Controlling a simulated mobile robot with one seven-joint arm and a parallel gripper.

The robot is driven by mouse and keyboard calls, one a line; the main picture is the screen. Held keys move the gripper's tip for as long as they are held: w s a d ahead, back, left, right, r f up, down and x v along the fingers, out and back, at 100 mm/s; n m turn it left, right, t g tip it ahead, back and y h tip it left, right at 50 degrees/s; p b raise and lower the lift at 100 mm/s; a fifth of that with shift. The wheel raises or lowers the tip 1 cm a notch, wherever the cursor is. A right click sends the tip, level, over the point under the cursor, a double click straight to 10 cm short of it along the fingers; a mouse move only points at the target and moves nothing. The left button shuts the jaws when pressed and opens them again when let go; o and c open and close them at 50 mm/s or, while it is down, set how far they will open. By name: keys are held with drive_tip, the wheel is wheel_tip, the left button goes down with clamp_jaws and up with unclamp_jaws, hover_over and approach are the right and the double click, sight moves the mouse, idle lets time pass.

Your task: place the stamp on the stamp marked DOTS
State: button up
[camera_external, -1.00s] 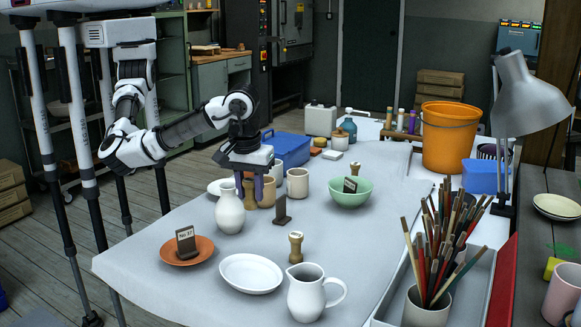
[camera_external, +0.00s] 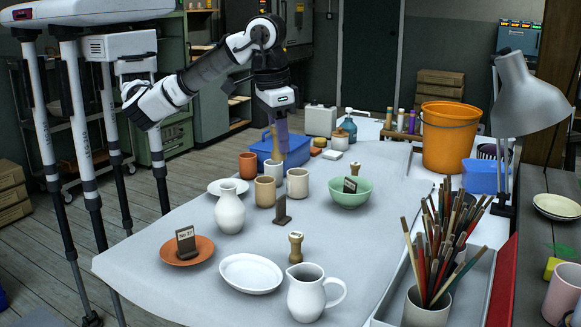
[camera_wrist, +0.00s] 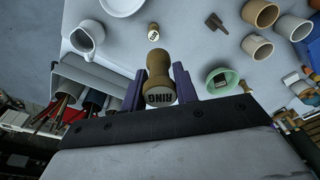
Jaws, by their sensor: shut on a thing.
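In the wrist view my gripper (camera_wrist: 160,88) is shut on a wooden stamp (camera_wrist: 158,65), which sits between the two purple fingers. The end facing the camera reads RING. A second wooden stamp (camera_external: 296,246) stands upright on the table between the white oval plate and the green bowl. It also shows in the wrist view (camera_wrist: 153,32), away from my gripper. Its marking is too small to read.
A cream cup (camera_external: 297,183), a tan cup (camera_external: 265,192) and a terracotta cup (camera_external: 248,165) stand near a white vase (camera_external: 229,212). A dark card holder (camera_external: 282,212), green bowl (camera_external: 350,195), white jug (camera_external: 306,298) and oval plate (camera_external: 251,274) surround the standing stamp.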

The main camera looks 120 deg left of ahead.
drive_tip(key=w+r+m+b, duration=0.2)
drive_tip(key=w+m, duration=0.1)
drive_tip(key=m, duration=0.3)
drive_tip(key=m+p, duration=0.1)
drive_tip(key=p, duration=0.1)
hover_over(300, 235)
drive_tip(key=shift+t+h, duration=0.3)
drive_tip(key=f, duration=1.9)
drive_tip(key=shift+s+f, duration=0.2)
drive_tip(key=shift+s, duration=0.2)
drive_tip(key=shift+f, duration=0.1)
drive_tip(key=o, duration=0.9)
drive_tip(key=shift+o, duration=0.2)
drive_tip(key=shift+d, duration=0.1)
wheel_tip(300, 235, up, 12)
drive_tip(key=s+b, duration=0.1)
drive_tip(key=b, duration=0.1)
drive_tip(key=shift+s+d, duration=0.15)
